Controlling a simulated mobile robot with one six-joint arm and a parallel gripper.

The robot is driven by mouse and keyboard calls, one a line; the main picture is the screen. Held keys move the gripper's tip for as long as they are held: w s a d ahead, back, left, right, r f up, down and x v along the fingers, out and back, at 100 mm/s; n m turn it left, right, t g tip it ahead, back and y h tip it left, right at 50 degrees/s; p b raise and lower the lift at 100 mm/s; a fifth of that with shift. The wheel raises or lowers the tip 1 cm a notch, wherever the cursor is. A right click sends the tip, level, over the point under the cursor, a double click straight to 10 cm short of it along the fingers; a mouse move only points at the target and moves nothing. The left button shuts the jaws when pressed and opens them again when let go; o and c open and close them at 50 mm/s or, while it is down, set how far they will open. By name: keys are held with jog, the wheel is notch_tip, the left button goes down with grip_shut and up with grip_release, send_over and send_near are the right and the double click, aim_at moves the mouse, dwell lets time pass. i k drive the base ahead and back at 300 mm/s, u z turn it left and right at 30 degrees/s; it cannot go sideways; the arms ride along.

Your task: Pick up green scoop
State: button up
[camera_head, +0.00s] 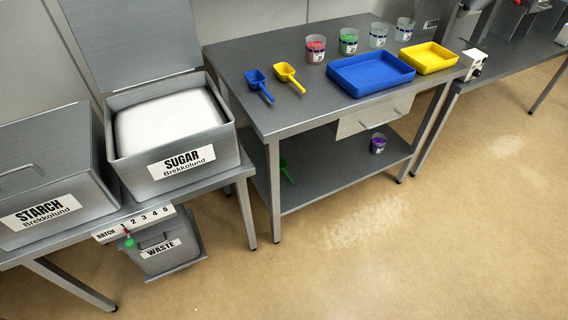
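A green object, which looks like the green scoop (286,170), lies on the lower shelf (330,184) of the middle steel table, near its left end. Only part of it shows; the tabletop above hides some of it. A blue scoop (260,85) and a yellow scoop (289,76) lie on the tabletop above, near its left side. My gripper is not in view.
On the middle table (300,121) stand several cups, a blue tray (370,91) and a yellow tray (429,69). A purple cup (378,144) is on the lower shelf. Sugar bin (215,142), starch bin and waste bin stand left. The floor in front is clear.

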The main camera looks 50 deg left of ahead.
aim_at(283, 164)
jog(key=u, duration=0.1)
jog(key=i, duration=1.15)
jog(key=u, duration=0.8)
jog(key=k, duration=0.25)
jog(key=u, duration=2.8)
